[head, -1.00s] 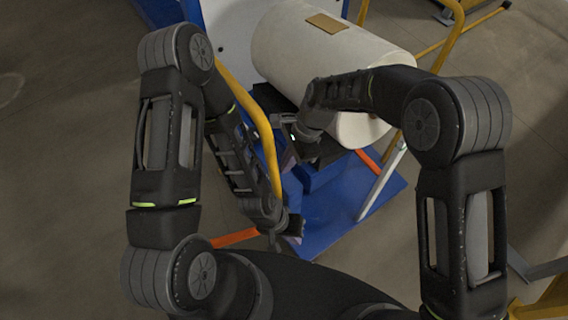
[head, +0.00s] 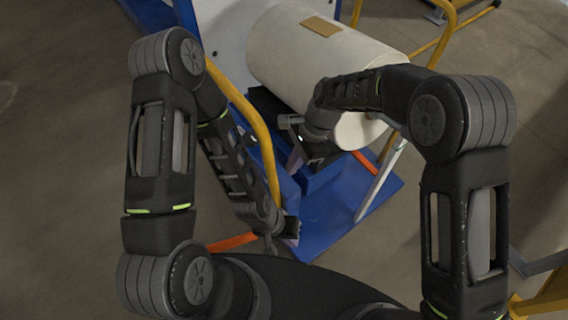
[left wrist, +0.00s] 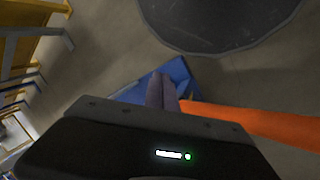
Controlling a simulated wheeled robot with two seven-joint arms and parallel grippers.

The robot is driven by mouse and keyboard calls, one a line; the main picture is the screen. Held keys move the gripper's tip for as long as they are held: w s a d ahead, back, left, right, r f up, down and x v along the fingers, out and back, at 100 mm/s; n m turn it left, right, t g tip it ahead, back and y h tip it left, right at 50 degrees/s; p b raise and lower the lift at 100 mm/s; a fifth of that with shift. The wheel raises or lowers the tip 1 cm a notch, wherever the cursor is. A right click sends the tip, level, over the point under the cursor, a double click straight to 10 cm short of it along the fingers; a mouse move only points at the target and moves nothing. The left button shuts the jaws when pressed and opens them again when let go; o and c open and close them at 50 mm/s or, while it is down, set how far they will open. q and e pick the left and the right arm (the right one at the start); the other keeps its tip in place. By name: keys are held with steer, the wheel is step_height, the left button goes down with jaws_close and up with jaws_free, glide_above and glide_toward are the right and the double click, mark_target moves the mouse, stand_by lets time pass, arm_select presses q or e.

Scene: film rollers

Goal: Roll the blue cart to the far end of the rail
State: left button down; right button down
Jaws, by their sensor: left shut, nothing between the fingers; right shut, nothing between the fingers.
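The blue cart (head: 335,215) shows in the head view as a blue base with yellow handle rails (head: 262,130) and a white upright panel. A large white film roll (head: 318,62) lies across it. My left gripper (head: 283,238) is low beside the cart's near corner, below the near yellow rail, shut and empty. In the left wrist view its fingers (left wrist: 161,92) are together in front of a blue part (left wrist: 180,72). My right gripper (head: 298,145) is shut beside the roll's near end, above the blue base. Whether either touches the cart is unclear.
An orange bar (head: 233,241) sticks out low at the cart's left, and also shows in the left wrist view (left wrist: 260,122). Another yellow frame (head: 545,300) stands at the lower right. Bare floor (head: 60,190) lies open on the left.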

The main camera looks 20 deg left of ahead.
steer(key=w+d+v, duration=0.1)
steer(key=v, duration=0.9)
steer(key=shift+b, duration=0.4)
steer(key=shift+w+d, duration=0.1)
